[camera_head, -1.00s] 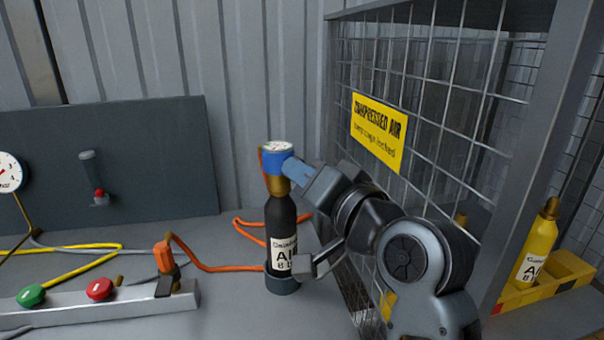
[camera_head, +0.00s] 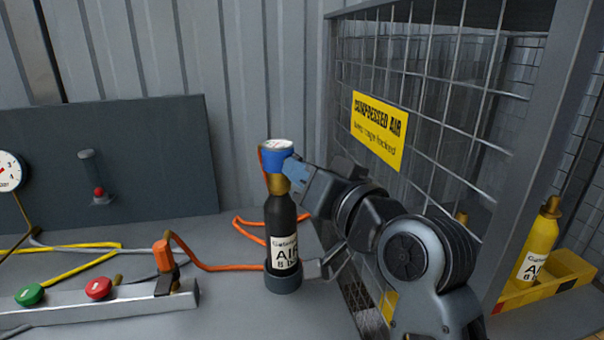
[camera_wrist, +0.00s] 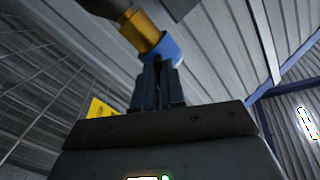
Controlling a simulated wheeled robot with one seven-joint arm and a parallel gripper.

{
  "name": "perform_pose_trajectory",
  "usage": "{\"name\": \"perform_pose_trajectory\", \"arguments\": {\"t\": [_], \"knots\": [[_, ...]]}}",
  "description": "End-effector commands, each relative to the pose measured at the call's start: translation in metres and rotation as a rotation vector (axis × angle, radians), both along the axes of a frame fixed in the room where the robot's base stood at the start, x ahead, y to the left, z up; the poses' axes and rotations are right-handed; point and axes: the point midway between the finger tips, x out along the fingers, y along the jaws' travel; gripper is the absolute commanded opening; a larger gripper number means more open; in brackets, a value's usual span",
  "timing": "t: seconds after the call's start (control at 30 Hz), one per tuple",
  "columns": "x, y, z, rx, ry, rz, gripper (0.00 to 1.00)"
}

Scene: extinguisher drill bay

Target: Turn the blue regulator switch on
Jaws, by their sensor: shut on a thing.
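The blue regulator switch (camera_head: 272,160) sits at the top of a black air cylinder (camera_head: 280,222), above its brass neck (camera_head: 277,184), with a round white dial (camera_head: 276,146) on top. The cylinder stands upright in a dark round holder (camera_head: 284,283). My gripper (camera_head: 291,170) comes from the right, its fingers at the right side of the blue part. In the wrist view my gripper (camera_wrist: 160,68) has its fingers close together against the blue part (camera_wrist: 172,46), shut on it. The fingers hide the exact spot of contact.
A wire mesh cage (camera_head: 430,100) with a yellow sign (camera_head: 379,131) stands close behind my arm. An orange hose (camera_head: 205,265) runs left to a grey rail with green (camera_head: 29,295) and red (camera_head: 98,288) buttons. A yellow cylinder (camera_head: 538,245) stands at the far right.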

Motion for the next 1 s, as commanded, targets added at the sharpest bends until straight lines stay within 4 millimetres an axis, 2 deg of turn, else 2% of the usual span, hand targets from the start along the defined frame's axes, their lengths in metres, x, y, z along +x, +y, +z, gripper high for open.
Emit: {"name": "perform_pose_trajectory", "arguments": {"t": [0.5, 1.0], "knots": [[0.0007, -0.0011, -0.0012, -0.317, -0.240, -0.002, 0.00], [0.0005, -0.0009, 0.0000, -0.419, -0.318, -0.001, 0.00]]}}
